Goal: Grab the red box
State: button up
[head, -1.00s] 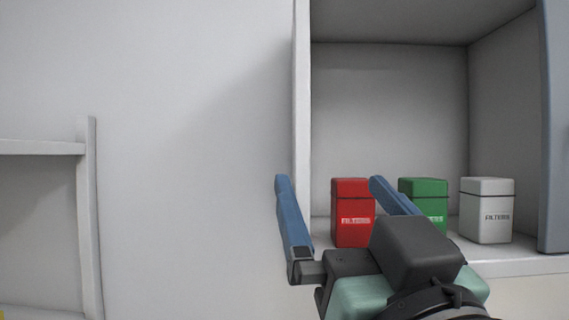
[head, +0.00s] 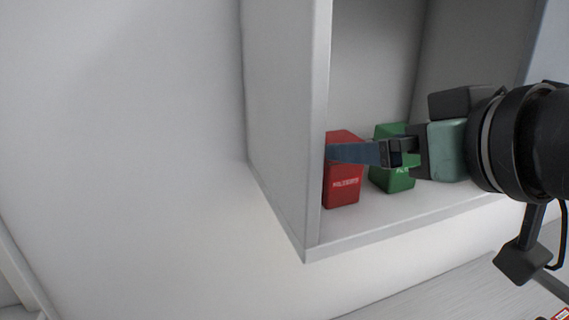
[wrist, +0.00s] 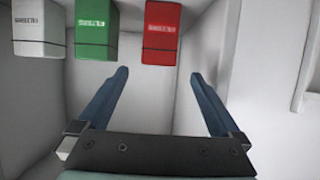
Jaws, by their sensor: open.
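The red box (head: 342,187) stands upright at the left end of the white cabinet shelf, with a white label on its front. My gripper (head: 335,152) reaches in from the right, and one blue finger crosses in front of the red box's upper part in the head view. In the wrist view the red box (wrist: 162,35) is at the top, beyond the open blue fingers (wrist: 158,76) and roughly in line with the gap between them. Nothing is between the fingers. The head view does not show the second finger clearly.
A green box (head: 394,178) stands right of the red one, partly behind my gripper. A white box (wrist: 38,28) stands beyond the green one in the wrist view. The cabinet's left wall (head: 285,120) is close beside the red box. The shelf front edge (head: 400,222) is bare.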

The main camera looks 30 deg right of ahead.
aim_at(336, 169)
jog(key=b+x, duration=0.1)
jog(key=x, duration=0.8)
jog(key=shift+w+d, duration=0.2)
jog(key=shift+w, duration=0.1)
jog(key=shift+s+a, duration=0.1)
jog(key=shift+s, duration=0.15)
jog(key=c, duration=0.4)
jog(key=shift+w, duration=0.1)
jog(key=c, duration=1.1)
